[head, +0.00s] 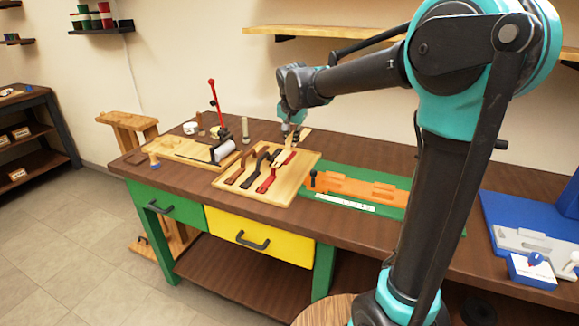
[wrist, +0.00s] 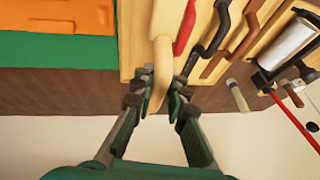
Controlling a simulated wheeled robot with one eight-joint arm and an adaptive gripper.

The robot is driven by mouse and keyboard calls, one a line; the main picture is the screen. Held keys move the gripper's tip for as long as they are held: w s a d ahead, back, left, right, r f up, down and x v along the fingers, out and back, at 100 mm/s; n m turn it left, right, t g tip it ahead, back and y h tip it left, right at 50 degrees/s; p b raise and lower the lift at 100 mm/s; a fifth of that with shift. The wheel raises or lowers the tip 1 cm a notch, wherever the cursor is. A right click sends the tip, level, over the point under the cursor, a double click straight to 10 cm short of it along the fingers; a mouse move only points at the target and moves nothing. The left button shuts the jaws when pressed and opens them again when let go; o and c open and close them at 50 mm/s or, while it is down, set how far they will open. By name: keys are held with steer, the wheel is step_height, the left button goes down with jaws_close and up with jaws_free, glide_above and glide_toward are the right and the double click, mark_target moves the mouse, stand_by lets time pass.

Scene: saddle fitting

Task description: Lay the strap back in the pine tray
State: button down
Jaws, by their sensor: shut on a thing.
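The pine tray (head: 232,183) lies on the bench with brown, black and red straps in it; its bare floor also shows in the wrist view (wrist: 133,35). My gripper (head: 293,134) is at the tray's back edge, pointing down. In the wrist view my gripper (wrist: 161,92) is shut on one end of a pale tan strap (wrist: 162,62). The strap runs from the fingers over the tray, beside the red strap (wrist: 185,28). In the head view the tan strap (head: 305,134) shows only in part behind my gripper. I cannot tell whether it touches the tray.
An orange piece (head: 360,189) lies on a green mat (head: 328,200) right of the tray. Left of the tray stand a board (head: 180,148), a white roller (head: 223,151) and a tall red-handled lever (head: 213,98). A blue fixture (head: 515,220) stands far right.

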step_height(320, 180, down, 11)
steer(key=shift+f, duration=0.1)
stand_by(0.3)
steer(key=c, duration=1.5)
jaws_free()
steer(key=shift+f, duration=0.1)
steer(key=shift+c, duration=0.2)
steer(key=v, duration=1.2)
